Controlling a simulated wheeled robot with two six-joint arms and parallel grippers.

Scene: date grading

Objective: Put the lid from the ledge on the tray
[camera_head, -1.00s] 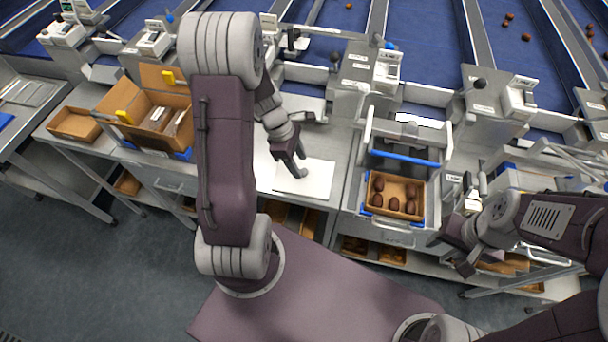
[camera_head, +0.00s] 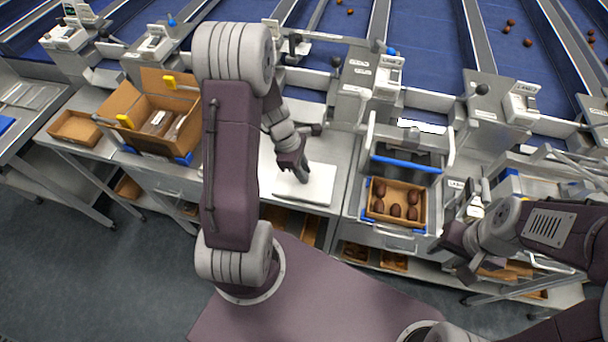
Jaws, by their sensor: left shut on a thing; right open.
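A flat white square panel (camera_head: 318,188), which looks like the lid, lies at the grey ledge left of the date tray. My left gripper (camera_head: 304,178) points down at its top face and is shut. It appears to hold this panel, though the grip itself is too small to see clearly. The brown tray (camera_head: 378,215) holds several dark dates and sits on a blue-edged stand to the right of the panel. Its top is open. My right gripper (camera_head: 454,256) is open and empty, to the right of and nearer than the tray.
A blue-barred frame (camera_head: 408,164) stands just behind the tray. An open cardboard box (camera_head: 125,102) with packs inside and a small empty brown tray (camera_head: 75,130) stand at the left. Grey machine units line the back before blue belts with loose dates.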

